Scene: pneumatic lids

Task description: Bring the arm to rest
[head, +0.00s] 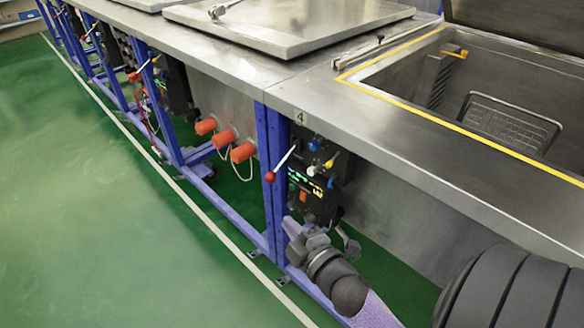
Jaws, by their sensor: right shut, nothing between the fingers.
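My right gripper (298,232) is low in the middle of the head view, in front of the blue frame leg of station 4. Its fingers are shut and hold nothing. It is just below the control panel (318,185) and the lever with a red knob (271,177), and looks apart from the lever. The lever slants down to the left. My left gripper is not in view.
The steel counter (420,160) runs above the blue frame (272,150). An open tank (490,100) has its lid (530,25) raised at top right. A closed lid (290,35) lies further left. Orange caps (222,138) stick out below. Green floor (120,240) is clear at left.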

